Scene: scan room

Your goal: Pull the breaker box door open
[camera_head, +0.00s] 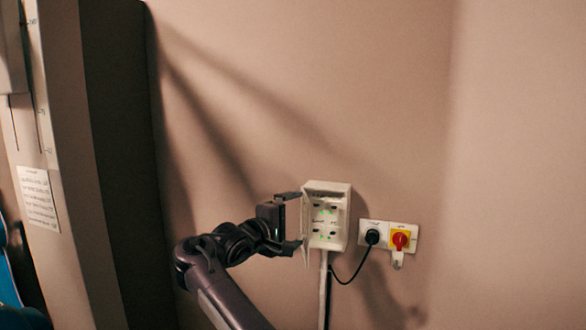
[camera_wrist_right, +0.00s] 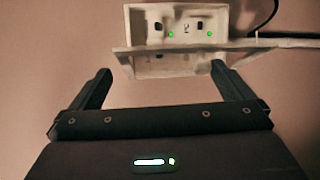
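The white breaker box (camera_head: 328,217) is fixed to the wall, with green lights on its panel. Its door (camera_head: 305,230) stands swung open on the box's left side, seen nearly edge-on; the panel inside is exposed. In the right wrist view the door (camera_wrist_right: 215,49) is a thin strip across the box (camera_wrist_right: 184,28). My right gripper (camera_head: 292,220) is just left of the door in the head view. It is open, its fingers wide apart with nothing between them; the tips (camera_wrist_right: 162,68) lie close to the door, and I cannot tell whether they touch it. My left gripper is out of view.
Right of the box are a black plug (camera_head: 372,237) with a cable and a red-and-yellow rotary switch (camera_head: 401,240). A white conduit (camera_head: 323,290) runs down below the box. A tall panel with a paper notice (camera_head: 38,198) stands at left. The wall at right is bare.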

